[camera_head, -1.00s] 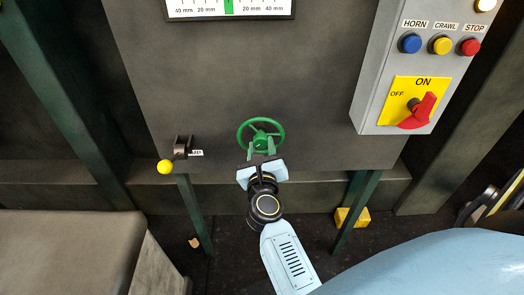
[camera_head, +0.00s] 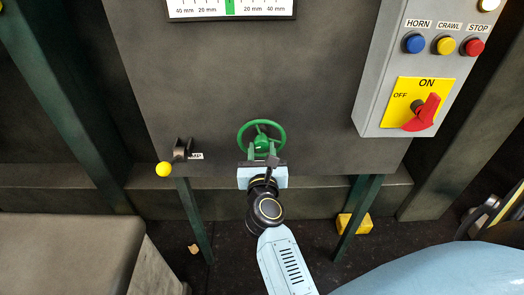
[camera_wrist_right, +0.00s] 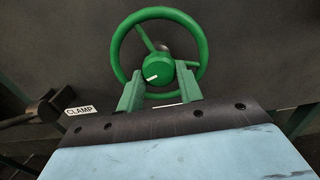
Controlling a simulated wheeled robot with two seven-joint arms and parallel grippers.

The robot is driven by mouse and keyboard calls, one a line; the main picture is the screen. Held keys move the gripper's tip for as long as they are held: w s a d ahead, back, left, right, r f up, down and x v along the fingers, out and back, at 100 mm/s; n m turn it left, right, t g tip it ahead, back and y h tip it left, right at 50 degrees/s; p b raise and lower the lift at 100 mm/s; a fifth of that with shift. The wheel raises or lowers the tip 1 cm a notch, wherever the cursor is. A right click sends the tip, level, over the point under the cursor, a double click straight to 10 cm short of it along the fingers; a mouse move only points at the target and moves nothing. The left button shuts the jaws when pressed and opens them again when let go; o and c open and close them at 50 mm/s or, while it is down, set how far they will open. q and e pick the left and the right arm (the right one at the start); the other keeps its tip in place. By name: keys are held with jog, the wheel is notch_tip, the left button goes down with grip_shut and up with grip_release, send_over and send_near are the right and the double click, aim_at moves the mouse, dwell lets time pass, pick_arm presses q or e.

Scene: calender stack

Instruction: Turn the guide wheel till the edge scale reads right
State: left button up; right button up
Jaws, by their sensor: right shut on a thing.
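The green guide wheel (camera_head: 261,138) is mounted on the front of the dark machine panel. It also shows large in the right wrist view (camera_wrist_right: 158,40), with a white mark on its hub. My right gripper (camera_head: 262,149) is at the wheel from below, its two fingers shut on it, one on each side of the hub in the right wrist view (camera_wrist_right: 160,82). The edge scale (camera_head: 230,10) is cut off by the top of the head view. Its green middle band and mm figures show, but no pointer is visible. My left gripper is out of view.
A lever with a yellow knob (camera_head: 163,169) sits left of the wheel, by a CLAMP label (camera_wrist_right: 79,110). A grey control box (camera_head: 380,107) at right carries coloured buttons and a red rotary switch (camera_head: 421,112). A grey block (camera_head: 70,250) stands at lower left.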

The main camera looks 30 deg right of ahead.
aim_at(262, 122)
jog(key=shift+f, duration=0.1)
jog(key=o, duration=1)
notch_tip(262, 122, up, 9)
jog(key=p, duration=0.6)
jog(key=shift+r, duration=0.2)
jog(key=shift+r+p, duration=0.35)
jog(key=shift+r, duration=0.05)
